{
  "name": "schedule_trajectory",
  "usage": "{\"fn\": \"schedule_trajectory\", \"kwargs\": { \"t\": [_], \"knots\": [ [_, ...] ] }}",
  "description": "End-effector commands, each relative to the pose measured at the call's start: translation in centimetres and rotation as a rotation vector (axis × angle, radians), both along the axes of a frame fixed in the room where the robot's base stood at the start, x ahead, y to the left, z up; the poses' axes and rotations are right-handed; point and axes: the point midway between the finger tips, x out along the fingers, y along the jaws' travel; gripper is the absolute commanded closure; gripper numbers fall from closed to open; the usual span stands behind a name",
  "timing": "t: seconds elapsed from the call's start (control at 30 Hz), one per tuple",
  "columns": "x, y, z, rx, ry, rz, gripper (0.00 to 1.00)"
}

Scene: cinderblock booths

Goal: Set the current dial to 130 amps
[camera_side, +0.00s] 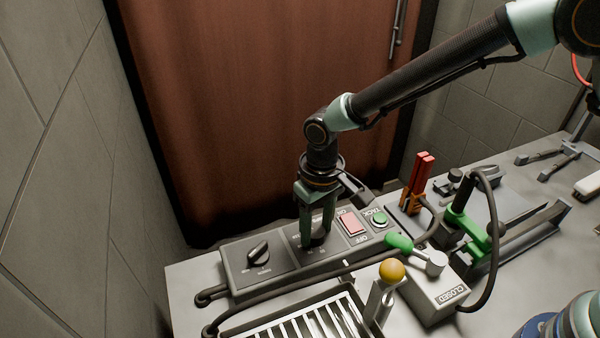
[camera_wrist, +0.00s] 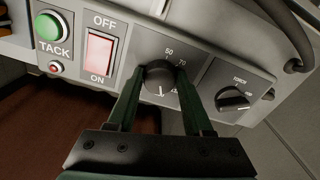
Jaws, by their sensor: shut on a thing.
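The current dial (camera_wrist: 159,80) is a dark round knob with a white pointer mark on a grey control panel (camera_side: 283,273). In the wrist view, the numbers 50 and 70 show on its scale, and others are partly covered by a finger. The pointer mark faces the bottom of the wrist picture. I cannot read the number it points at. My gripper (camera_wrist: 160,98) points down over the panel, its two green fingers shut on the dial from both sides. In the side view, my gripper (camera_side: 313,238) hides most of the dial.
A smaller selector knob (camera_wrist: 232,98) marked TORCH sits beside the dial. On the other side are a red OFF/ON rocker (camera_wrist: 99,53) and a green TACK button (camera_wrist: 47,26). A lever box marked CLOSED (camera_side: 437,297), a yellow-ball lever (camera_side: 391,271) and cables stand close by.

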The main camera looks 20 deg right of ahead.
Motion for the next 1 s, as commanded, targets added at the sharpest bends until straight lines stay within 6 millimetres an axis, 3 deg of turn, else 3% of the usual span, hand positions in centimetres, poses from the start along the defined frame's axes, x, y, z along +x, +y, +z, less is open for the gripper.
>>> {"fn": "schedule_trajectory", "kwargs": {
  "t": [0.3,0.8,0.83,0.9,1.0],
  "knots": [
    [0.38,-0.22,0.10,0.010,-0.010,-0.121,1.00],
    [0.33,-0.25,0.12,0.009,-0.008,-0.140,1.00],
    [0.33,-0.25,0.13,0.009,-0.008,-0.140,0.45],
    [0.30,-0.25,0.12,0.009,-0.008,-0.140,0.19],
    [0.23,-0.21,0.09,0.008,-0.006,-0.137,0.19]
  ]
}}
